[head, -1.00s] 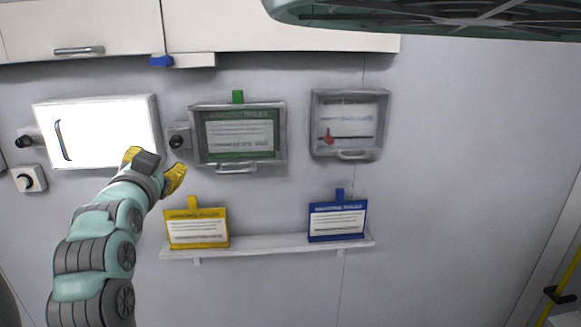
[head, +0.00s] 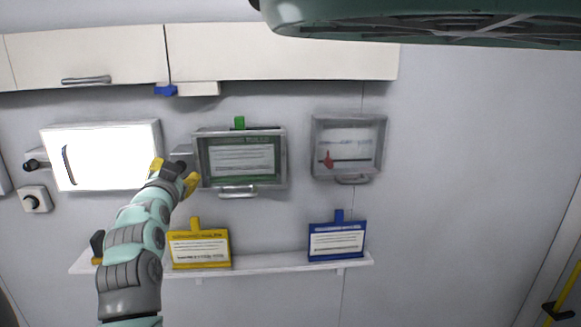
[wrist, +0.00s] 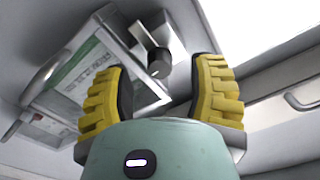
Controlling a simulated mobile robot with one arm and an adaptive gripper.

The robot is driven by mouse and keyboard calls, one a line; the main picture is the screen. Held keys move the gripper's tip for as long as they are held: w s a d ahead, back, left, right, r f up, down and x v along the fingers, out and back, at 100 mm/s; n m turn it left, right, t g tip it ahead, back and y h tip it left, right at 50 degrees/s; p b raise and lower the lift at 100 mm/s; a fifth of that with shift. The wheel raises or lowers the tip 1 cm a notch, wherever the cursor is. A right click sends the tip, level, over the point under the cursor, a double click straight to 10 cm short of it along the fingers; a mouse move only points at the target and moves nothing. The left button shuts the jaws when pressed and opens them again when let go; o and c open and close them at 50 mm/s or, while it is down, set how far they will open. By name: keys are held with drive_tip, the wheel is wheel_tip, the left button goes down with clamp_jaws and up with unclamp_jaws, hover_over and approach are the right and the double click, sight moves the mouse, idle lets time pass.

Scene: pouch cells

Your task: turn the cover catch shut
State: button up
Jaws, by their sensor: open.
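The cover catch is a dark round knob on a grey block (head: 182,152) at the left side of a grey-framed case (head: 286,165) with a green-edged sheet inside. In the wrist view the catch knob (wrist: 159,63) shows between and just beyond the fingertips. My gripper (head: 174,174) has yellow fingers and is open in front of the catch, one finger on each side of the knob. In the wrist view my gripper (wrist: 160,78) holds nothing, and a gap shows between the fingers and the knob.
A bright white panel (head: 105,150) with a black knob (head: 33,165) is at left, above a round dial (head: 33,200). A shelf (head: 285,266) below carries yellow (head: 200,250) and blue (head: 338,241) framed cards. Another case (head: 348,148) is at right. Cabinets (head: 280,52) hang above.

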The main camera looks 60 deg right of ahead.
drive_tip(key=shift+p+x, duration=0.85)
drive_tip(key=shift+x, duration=0.55)
drive_tip(key=shift+o, duration=0.3)
clamp_jaws()
